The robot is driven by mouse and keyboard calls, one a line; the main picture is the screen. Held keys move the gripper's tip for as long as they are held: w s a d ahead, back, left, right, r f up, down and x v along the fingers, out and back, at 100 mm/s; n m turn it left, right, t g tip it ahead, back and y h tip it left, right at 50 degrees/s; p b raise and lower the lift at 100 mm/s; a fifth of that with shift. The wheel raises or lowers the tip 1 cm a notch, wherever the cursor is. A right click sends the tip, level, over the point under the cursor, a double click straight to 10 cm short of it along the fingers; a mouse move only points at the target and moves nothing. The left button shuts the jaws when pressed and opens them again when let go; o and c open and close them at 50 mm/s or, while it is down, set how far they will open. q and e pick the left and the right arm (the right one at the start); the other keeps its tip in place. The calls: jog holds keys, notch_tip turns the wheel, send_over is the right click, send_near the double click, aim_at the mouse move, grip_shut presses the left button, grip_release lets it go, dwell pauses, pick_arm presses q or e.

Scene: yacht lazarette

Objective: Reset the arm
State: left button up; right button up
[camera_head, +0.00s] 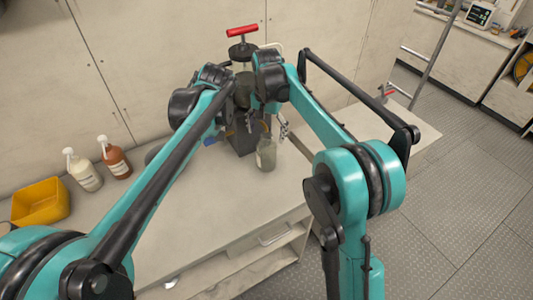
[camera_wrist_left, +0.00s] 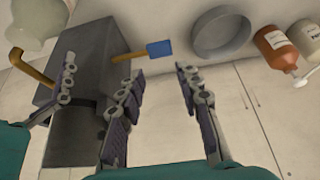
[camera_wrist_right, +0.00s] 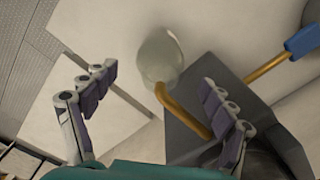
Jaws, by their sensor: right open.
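A dark grey machine (camera_head: 240,138) stands on the counter. It has a red T-handle (camera_head: 242,31) on top, a brass spout (camera_wrist_right: 168,98) and a brass lever with a blue grip (camera_wrist_left: 159,48). A clear bottle (camera_head: 266,155) stands in front of it, by the spout. My right gripper (camera_wrist_right: 160,82) is open and empty above the machine's front, with the bottle beyond the gap between its fingers. My left gripper (camera_wrist_left: 164,82) is open and empty beside the machine, close to the lever. In the head view my arms hide much of the left gripper.
A white pump bottle (camera_head: 86,173), an orange-brown pump bottle (camera_head: 116,160) and a yellow bin (camera_head: 41,203) stand at the counter's left. A round grey dish (camera_wrist_left: 221,33) lies near the machine. The counter (camera_head: 215,205) is clear in front. A metal ladder (camera_head: 432,60) stands at right.

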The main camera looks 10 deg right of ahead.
notch_tip(320, 180, up, 6)
jog(key=shift+s+d+r, duration=0.2)
jog(key=shift+s+d, duration=0.1)
jog(key=shift+s, duration=0.05)
jog(key=s+d+r+n+t, duration=0.1)
jog(key=s+d+n+t, duration=0.15)
jog(key=s, duration=0.35)
jog(key=s+d+r+n+t, duration=0.1)
jog(key=s+d, duration=0.2)
jog(key=s, duration=0.4)
pick_arm(q)
jog(key=s+a+f+m+t+h, duration=0.1)
jog(key=s+a+f, duration=0.3)
jog(key=s, duration=0.9)
jog(key=s+a+f+m+t+h, duration=0.1)
jog(key=s+a+f+m, duration=0.3)
jog(key=s, duration=0.9)
jog(key=shift+s+f, duration=0.2)
pick_arm(e)
jog(key=s+d+f+n+t, duration=0.3)
jog(key=s+f, duration=0.7)
jog(key=s, duration=0.5)
jog(key=shift+s+d+f+t, duration=0.2)
jog(key=shift+d+t, duration=0.15)
jog(key=shift+d, duration=0.45)
